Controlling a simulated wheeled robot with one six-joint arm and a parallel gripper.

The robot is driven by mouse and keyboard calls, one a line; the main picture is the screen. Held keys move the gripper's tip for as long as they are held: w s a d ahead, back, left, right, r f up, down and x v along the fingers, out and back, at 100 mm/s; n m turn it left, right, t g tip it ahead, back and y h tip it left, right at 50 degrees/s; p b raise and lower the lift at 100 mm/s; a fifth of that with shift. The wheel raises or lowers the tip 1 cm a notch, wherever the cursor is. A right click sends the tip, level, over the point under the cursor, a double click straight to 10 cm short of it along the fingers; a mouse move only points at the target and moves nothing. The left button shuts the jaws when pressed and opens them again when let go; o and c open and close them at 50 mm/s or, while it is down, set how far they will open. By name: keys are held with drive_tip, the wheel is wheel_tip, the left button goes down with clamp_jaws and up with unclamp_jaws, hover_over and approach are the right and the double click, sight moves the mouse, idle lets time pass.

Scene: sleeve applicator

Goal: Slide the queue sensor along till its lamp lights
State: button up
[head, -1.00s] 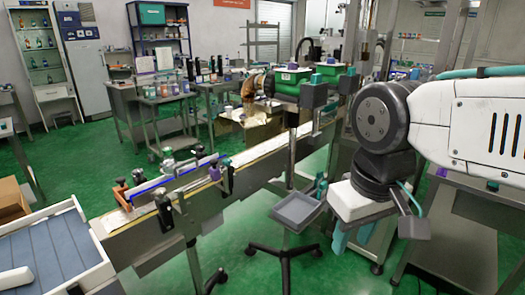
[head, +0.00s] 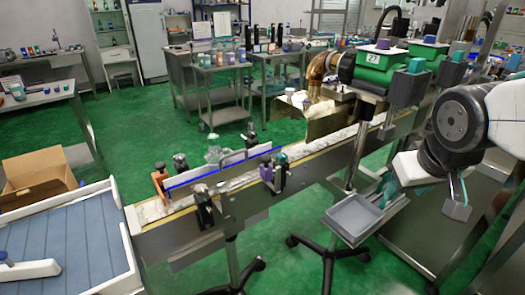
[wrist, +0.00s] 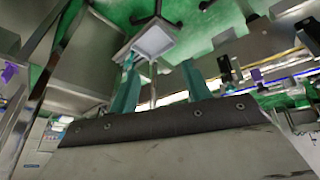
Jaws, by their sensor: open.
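Several small dark units are clamped along the conveyor (head: 318,160). A black one with a purple block and a teal top (head: 272,177) stands on the near rail. Another black one (head: 203,204) is further left on that rail. I cannot tell for sure which is the queue sensor, and no lit lamp is distinguishable. My gripper (head: 389,186) is at the right, well away from these units, above and beside a grey tray. In the wrist view my gripper (wrist: 159,64) shows two teal fingers spread apart with nothing between them.
The grey tray on a stand (head: 354,217) is between my gripper and the conveyor's near side. A blue-topped table (head: 70,245) and a cardboard box (head: 38,180) are at the left. Green machine heads (head: 380,68) stand over the conveyor's far end. Green floor is open in front.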

drive_tip(key=w+a+f+n+t, duration=0.2)
drive_tip(key=w+a+t, duration=0.1)
drive_tip(key=w, duration=0.7)
drive_tip(key=n+t+y, duration=0.4)
drive_tip(key=n+y, duration=0.3)
drive_tip(key=y, duration=0.7)
approach(261, 165)
wheel_tip(261, 165, up, 3)
drive_tip(key=w+a, duration=0.2)
drive_tip(key=shift+w+a, duration=0.1)
drive_tip(key=shift+w, duration=0.2)
drive_tip(key=x, duration=0.7)
drive_tip(key=shift+r, duration=0.1)
drive_tip(key=shift+c, duration=0.2)
